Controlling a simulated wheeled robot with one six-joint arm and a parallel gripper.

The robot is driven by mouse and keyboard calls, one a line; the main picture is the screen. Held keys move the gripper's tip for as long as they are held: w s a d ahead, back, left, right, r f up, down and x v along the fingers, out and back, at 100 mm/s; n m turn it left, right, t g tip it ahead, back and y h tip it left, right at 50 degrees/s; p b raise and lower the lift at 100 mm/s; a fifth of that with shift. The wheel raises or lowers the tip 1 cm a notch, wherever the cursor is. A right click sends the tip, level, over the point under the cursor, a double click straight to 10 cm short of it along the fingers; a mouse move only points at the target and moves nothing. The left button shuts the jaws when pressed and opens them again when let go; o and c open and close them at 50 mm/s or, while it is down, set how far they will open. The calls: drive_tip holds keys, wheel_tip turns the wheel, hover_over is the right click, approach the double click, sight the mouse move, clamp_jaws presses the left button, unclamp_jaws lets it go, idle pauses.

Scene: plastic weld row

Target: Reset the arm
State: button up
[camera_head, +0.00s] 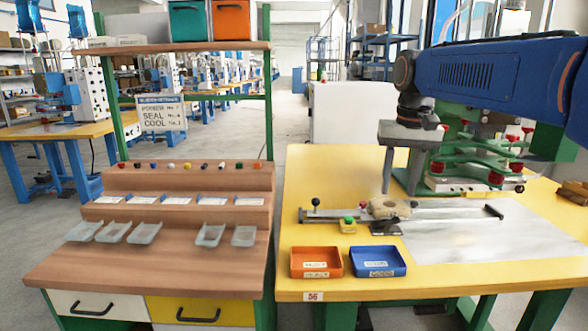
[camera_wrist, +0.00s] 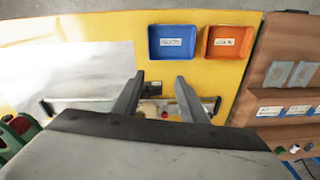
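My gripper (camera_head: 401,172) hangs from my blue arm (camera_head: 490,80) over the yellow table, pointing down. In the wrist view, the two fingers of my gripper (camera_wrist: 161,82) stand well apart with nothing held between them. Below it, a metal rail fixture (camera_head: 450,212) lies across the table. A pale round piece (camera_head: 388,208) rests on the rail near its middle, below my fingers. The piece is partly hidden by the fixture in the wrist view.
An orange tray (camera_head: 316,262) and a blue tray (camera_head: 378,261) sit empty at the table's front. A green welding machine (camera_head: 475,160) stands close behind my gripper. A wooden stepped bench (camera_head: 180,265) with clear bins is at the left. A grey sheet (camera_head: 500,238) covers the table's right.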

drive_tip(key=s+d+f+n+t, duration=0.1)
drive_tip(key=s+d+f, duration=0.1)
drive_tip(key=s+f, duration=0.8)
drive_tip(key=s+d+f+t, duration=0.2)
drive_tip(key=s+f, duration=0.9)
drive_tip(key=s, duration=0.4)
drive_tip(key=shift+s+n+t, duration=0.3)
drive_tip(key=shift+s+n, duration=0.05)
drive_tip(key=shift+n, duration=0.05)
drive_tip(key=shift+d+r, duration=0.1)
